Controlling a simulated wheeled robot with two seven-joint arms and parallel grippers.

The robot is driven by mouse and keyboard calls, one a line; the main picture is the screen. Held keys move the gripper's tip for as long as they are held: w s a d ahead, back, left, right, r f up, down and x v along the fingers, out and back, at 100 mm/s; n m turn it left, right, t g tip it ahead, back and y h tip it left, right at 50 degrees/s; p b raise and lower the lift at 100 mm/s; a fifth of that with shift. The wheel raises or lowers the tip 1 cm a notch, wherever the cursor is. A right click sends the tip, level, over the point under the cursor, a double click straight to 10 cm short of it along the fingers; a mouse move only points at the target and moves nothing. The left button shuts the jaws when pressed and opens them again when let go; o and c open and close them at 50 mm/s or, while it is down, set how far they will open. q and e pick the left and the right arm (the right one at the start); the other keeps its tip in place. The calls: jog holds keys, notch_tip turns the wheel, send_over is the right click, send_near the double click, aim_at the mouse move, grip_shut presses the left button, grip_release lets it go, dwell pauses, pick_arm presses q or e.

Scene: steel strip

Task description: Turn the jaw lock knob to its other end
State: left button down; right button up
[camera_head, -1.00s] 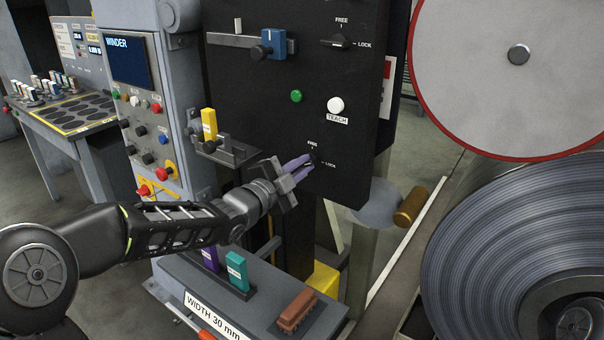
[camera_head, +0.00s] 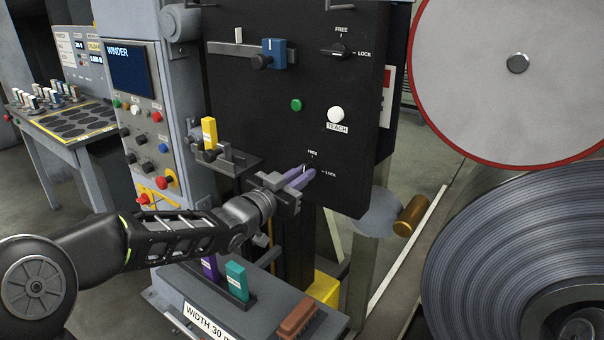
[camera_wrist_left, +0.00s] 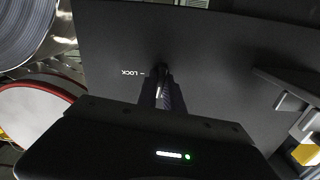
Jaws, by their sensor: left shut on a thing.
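A small dark knob (camera_head: 309,167) sits low on the black panel, with a FREE label above it and a LOCK label to its right. My left gripper (camera_head: 305,176) is shut on this knob, its purple-grey fingers reaching in from the lower left. In the left wrist view the fingers (camera_wrist_left: 162,97) close around the knob (camera_wrist_left: 160,70), with the LOCK label beside it. The fingers hide much of the knob, so I cannot tell exactly where it points. A second FREE/LOCK knob (camera_head: 340,50) is higher on the panel. My right gripper is not in view.
The black panel (camera_head: 245,110) also bears a blue block (camera_head: 274,52), a green button (camera_head: 296,105) and a white TEACH button (camera_head: 336,114). A bracket with a yellow block (camera_head: 209,132) juts out left of my gripper. A large steel coil (camera_head: 480,240) stands at the right.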

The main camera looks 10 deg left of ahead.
pick_arm(q)
jog(key=shift+f+n, duration=0.1)
jog(key=shift+n, duration=0.7)
jog(key=c, duration=1.5)
grip_release()
jog(key=v, duration=0.7)
jog(key=shift+s+a+b, duration=0.1)
jog(key=shift+s+b, duration=0.2)
jog(key=shift+s, duration=0.05)
